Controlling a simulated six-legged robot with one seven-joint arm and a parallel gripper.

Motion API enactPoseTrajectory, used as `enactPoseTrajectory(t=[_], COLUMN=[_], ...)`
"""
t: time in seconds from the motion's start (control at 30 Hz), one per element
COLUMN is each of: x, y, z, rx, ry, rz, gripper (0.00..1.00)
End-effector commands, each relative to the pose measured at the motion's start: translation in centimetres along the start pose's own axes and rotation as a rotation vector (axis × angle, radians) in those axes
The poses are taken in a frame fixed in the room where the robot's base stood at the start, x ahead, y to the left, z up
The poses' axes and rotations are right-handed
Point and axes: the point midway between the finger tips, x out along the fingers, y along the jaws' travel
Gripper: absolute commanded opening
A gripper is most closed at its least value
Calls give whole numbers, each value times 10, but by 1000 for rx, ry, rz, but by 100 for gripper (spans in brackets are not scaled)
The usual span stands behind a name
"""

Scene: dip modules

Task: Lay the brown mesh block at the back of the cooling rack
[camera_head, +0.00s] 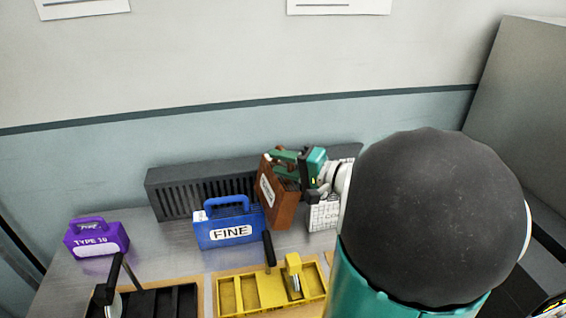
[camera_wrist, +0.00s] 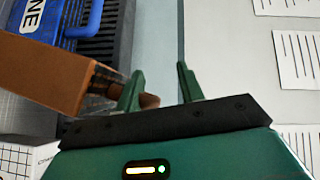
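The brown mesh block (camera_head: 278,205), a case with a white label, stands tilted in front of a long dark slotted unit (camera_head: 180,196), which looks like the cooling rack, at the back of the table. My gripper (camera_head: 285,166) is at the block's top, reaching in from the right. In the wrist view the block (camera_wrist: 45,75) lies left of the fingers. My green fingers (camera_wrist: 160,88) stand apart there. A rounded brown part, seemingly the handle, shows near the left finger, with a gap to the right finger. The exact contact is partly hidden.
A blue FINE case (camera_head: 228,228) stands left of the brown block. A white gridded block (camera_head: 323,215) is close on its right. A purple case (camera_head: 97,240) is far left. A yellow tray (camera_head: 240,298) and a black tray (camera_head: 150,303) lie in front.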

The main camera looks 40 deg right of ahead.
Motion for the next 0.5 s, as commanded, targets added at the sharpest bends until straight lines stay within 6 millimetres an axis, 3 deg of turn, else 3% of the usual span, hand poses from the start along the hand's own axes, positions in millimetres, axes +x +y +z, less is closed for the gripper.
enactPoseTrajectory(t=[0.5], x=[-3], y=[-8], z=[-3], rx=[-1], ry=[2], rz=[0], gripper=[38])
